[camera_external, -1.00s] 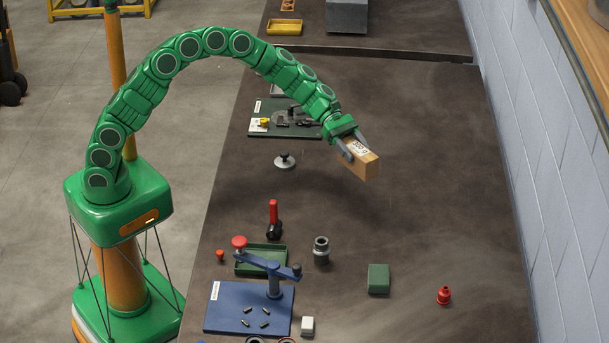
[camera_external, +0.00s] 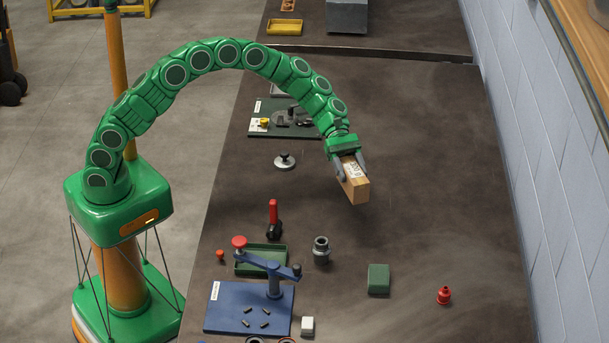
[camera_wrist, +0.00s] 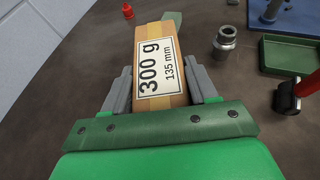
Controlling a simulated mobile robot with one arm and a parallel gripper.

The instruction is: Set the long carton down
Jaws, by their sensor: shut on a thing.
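The long carton (camera_external: 354,184) is a brown box with a white label. In the wrist view the carton (camera_wrist: 163,107) reads "300 g" and "135 mm" and points away from my palm. My gripper (camera_external: 353,169) is shut on it, with one grey finger on each side. In the external view the carton hangs tilted downward above the dark bench top (camera_external: 430,180). I cannot tell exactly how high its lower end is, but it looks clear of the surface.
A green block (camera_external: 378,279), a red knobbed part (camera_external: 444,295) and a grey cylindrical fitting (camera_external: 321,250) stand in front. A red-handled tool (camera_external: 273,218), green tray (camera_external: 261,260) and blue fixture (camera_external: 250,308) are at front left. A green board (camera_external: 285,130) lies behind. Bench around and right of the carton is clear.

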